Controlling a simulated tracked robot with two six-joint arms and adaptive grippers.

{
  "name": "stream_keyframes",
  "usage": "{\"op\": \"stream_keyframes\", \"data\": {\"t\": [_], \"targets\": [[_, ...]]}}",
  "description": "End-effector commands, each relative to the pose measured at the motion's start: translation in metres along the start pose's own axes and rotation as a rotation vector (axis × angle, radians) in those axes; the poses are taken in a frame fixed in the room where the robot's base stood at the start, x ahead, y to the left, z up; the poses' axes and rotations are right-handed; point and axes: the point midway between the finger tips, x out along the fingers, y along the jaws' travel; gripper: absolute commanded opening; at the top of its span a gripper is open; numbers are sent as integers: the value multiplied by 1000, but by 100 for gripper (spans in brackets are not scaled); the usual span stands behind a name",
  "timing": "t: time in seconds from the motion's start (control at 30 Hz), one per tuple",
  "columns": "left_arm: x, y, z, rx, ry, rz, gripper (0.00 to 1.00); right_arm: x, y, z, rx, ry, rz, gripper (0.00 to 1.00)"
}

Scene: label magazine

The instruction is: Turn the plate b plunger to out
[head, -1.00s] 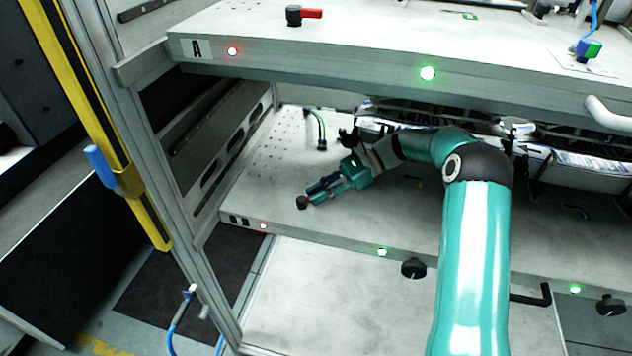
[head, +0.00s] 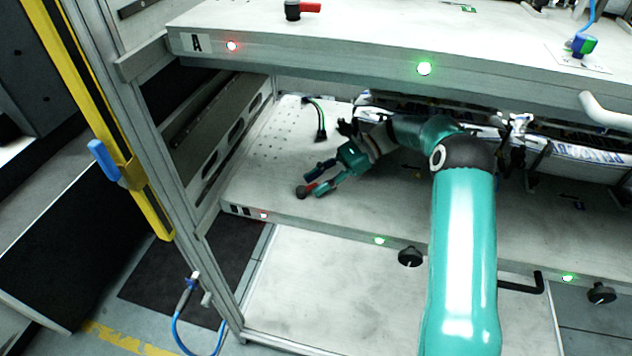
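The plate B plunger (head: 301,192) is a round black knob with a short red lever, near the front left of the lower plate B (head: 262,190). Its red lever points right, toward my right gripper. My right gripper (head: 316,182) reaches over plate B from the right. Its teal and dark fingers are spread apart, with the lever's end at or between the fingertips; I cannot tell whether they touch it. The lever is partly hidden by the fingers. My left gripper is not in view.
The upper plate A (head: 330,48) overhangs plate B, with its own red-levered plunger (head: 293,10). A black-green cable (head: 321,125) stands behind the gripper. Label stacks (head: 575,153) lie at the back right. Black knobs (head: 410,257) sit below plate B's front edge.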

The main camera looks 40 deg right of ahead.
Motion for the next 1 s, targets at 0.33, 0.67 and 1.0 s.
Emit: {"op": "stream_keyframes", "data": {"t": [0.33, 0.67, 1.0], "targets": [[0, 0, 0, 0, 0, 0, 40, -10, -1, -1, 1, -1, -2, 38], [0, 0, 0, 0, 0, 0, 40, -56, 0, -2, 0, 1, -1, 38], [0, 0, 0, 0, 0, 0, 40, -78, -1, -1, 0, 1, 0, 38]]}}
